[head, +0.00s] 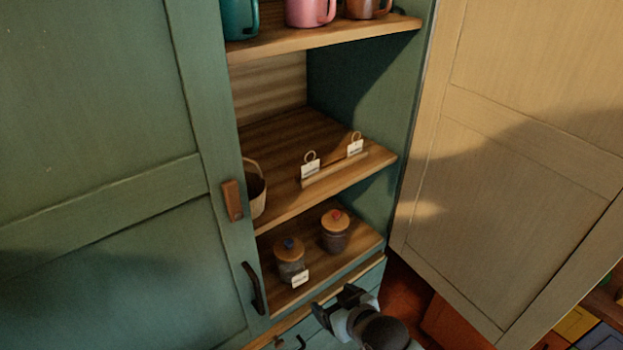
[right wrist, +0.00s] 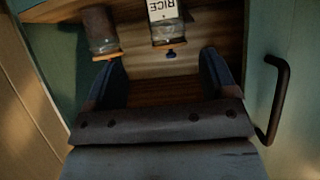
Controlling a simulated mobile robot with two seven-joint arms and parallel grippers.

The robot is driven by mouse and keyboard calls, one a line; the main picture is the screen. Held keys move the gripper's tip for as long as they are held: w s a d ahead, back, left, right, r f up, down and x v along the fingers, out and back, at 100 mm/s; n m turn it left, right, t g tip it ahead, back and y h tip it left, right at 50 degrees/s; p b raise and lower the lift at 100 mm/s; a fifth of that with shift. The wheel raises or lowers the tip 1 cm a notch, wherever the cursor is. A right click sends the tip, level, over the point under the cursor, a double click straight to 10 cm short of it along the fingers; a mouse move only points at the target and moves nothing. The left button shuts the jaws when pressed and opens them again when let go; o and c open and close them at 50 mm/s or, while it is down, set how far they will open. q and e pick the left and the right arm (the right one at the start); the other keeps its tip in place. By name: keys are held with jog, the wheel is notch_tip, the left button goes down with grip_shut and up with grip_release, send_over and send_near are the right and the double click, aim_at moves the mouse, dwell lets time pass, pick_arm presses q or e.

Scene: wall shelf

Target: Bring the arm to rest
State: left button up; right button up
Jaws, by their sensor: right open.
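My right gripper (head: 337,303) is in the lower middle of the head view, in front of the cabinet's lowest visible shelf. Its two fingers are spread, and in the right wrist view (right wrist: 162,82) nothing is between them. A jar with a wooden lid, dark blue knob and white tag (head: 290,262) stands on that shelf, apart from the gripper; its tag reads RICE in the wrist view (right wrist: 163,12). A second jar with a red knob (head: 335,231) stands behind it to the right. My left gripper is out of view.
The middle shelf (head: 290,140) holds a basket (head: 256,190) and a wooden rail with two tags (head: 335,172). Mugs (head: 310,10) stand on the upper shelf. A closed green door (head: 110,180) is left, an open tan door (head: 510,170) right. A dark handle (right wrist: 275,100) is near the gripper.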

jog(key=s+d+f+m+h, duration=0.1)
jog(key=s+d+f, duration=0.4)
jog(key=s+d, duration=0.2)
jog(key=s+d+f+m+h, duration=0.2)
jog(key=s+d+f, duration=0.4)
jog(key=s, duration=0.4)
jog(key=shift+d+f+t, duration=0.25)
jog(key=shift+d+t, duration=0.05)
jog(key=shift+d, duration=0.05)
dwell(1.6)
